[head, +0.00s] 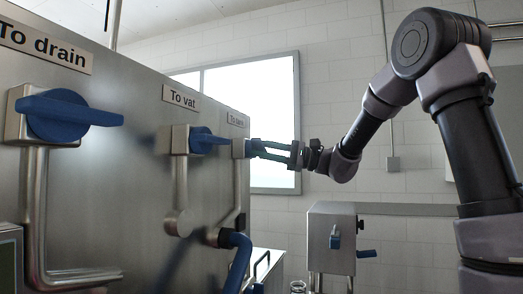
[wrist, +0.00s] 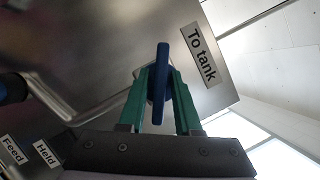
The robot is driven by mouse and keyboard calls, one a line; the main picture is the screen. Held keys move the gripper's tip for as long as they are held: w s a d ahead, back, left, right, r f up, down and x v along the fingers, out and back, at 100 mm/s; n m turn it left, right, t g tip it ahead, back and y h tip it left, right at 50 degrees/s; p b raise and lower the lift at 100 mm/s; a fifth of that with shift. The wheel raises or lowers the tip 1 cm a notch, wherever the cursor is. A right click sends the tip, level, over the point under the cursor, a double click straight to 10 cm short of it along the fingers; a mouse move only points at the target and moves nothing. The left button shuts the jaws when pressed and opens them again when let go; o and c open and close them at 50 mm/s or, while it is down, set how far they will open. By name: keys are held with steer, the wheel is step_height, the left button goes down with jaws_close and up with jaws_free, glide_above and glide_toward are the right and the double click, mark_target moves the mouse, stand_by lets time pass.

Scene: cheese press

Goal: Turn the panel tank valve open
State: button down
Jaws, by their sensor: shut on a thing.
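The tank valve's blue lever handle (wrist: 161,85) sits between the two green fingers of my gripper (wrist: 162,72) in the wrist view. My gripper is shut on this handle, and the handle's end sticks out past the fingertips. The "To tank" label (wrist: 202,55) is on the steel panel beside it. In the head view my gripper (head: 255,148) reaches the far valve of the panel (head: 130,120), under the small label (head: 237,119). The handle there is mostly hidden by the fingers.
The "To vat" valve (head: 205,140) is just left of my gripper, and the "To drain" valve (head: 65,115) is nearer. A blue hose (head: 239,258) hangs below. A steel box with blue handles (head: 331,240) stands at the lower right.

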steer(key=m+t, duration=0.1)
steer(key=m, duration=0.2)
steer(key=m+t+y, duration=0.1)
steer(key=m, duration=0.3)
steer(key=shift+f+t, duration=0.1)
steer(key=shift+t, duration=0.2)
steer(key=m+t, duration=0.2)
steer(key=m, duration=0.2)
steer(key=m+t, duration=0.2)
steer(key=m, duration=0.2)
steer(key=shift+t, duration=0.3)
steer(key=shift+m, duration=0.5)
steer(key=c, duration=0.9)
jaws_free()
steer(key=shift+o, duration=0.2)
steer(key=shift+d, duration=0.1)
steer(key=v, duration=1)
steer(key=shift+s+d, duration=0.2)
steer(key=shift+d, duration=0.1)
